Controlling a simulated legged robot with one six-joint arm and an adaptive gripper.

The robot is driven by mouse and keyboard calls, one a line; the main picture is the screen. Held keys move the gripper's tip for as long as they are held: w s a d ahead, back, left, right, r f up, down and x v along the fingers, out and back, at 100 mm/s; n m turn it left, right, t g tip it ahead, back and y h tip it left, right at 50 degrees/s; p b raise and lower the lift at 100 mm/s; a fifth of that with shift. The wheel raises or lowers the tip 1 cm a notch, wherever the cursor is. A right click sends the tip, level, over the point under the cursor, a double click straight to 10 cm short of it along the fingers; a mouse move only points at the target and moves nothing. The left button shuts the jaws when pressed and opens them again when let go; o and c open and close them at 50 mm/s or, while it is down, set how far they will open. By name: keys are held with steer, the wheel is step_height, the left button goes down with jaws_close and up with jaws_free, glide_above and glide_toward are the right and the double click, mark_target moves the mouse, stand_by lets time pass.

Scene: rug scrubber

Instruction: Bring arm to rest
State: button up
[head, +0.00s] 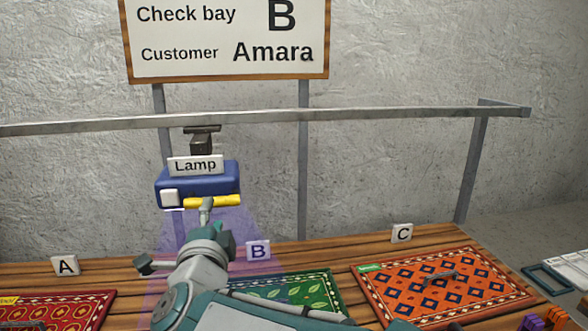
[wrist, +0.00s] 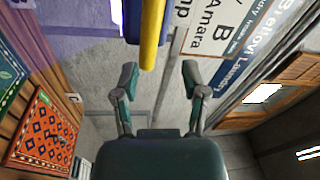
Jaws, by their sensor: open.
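My gripper (wrist: 160,78) is open in the wrist view, with its two fingers apart and nothing between them. In the head view my gripper (head: 207,232) is raised in front of the blue lamp (head: 195,183), just below its yellow bar (head: 213,201). The yellow bar also shows in the wrist view (wrist: 151,38), beyond the fingertips. I cannot tell whether a finger touches the bar. The lamp hangs from a rail under a "Lamp" label, and purple light falls below it. My arm covers part of the green rug (head: 290,291) in bay B.
A wooden table (head: 340,258) holds a red rug (head: 60,312) at A and an orange rug (head: 440,284) at C. A metal rail (head: 380,114) crosses above. A sign (head: 228,40) reads "Check bay B, Customer Amara". A framed card (head: 549,278) lies at right.

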steer(key=s+d+f+n+g, duration=0.4)
steer(key=s+d+f, duration=0.1)
steer(key=d, duration=0.5)
steer(key=s+d+f+n+g+h, duration=0.1)
steer(key=s+d+f+n+g, duration=0.4)
steer(key=s+d, duration=0.3)
steer(key=s+d+f+n+g+h, duration=0.1)
steer(key=s+d+f+n+g, duration=0.3)
steer(key=d, duration=0.8)
steer(key=s+f+n, duration=0.1)
steer(key=s+f, duration=0.1)
steer(key=s, duration=0.1)
steer(key=shift+f+g, duration=0.3)
steer(key=shift+f, duration=0.1)
steer(key=shift+a, duration=0.1)
stand_by(0.4)
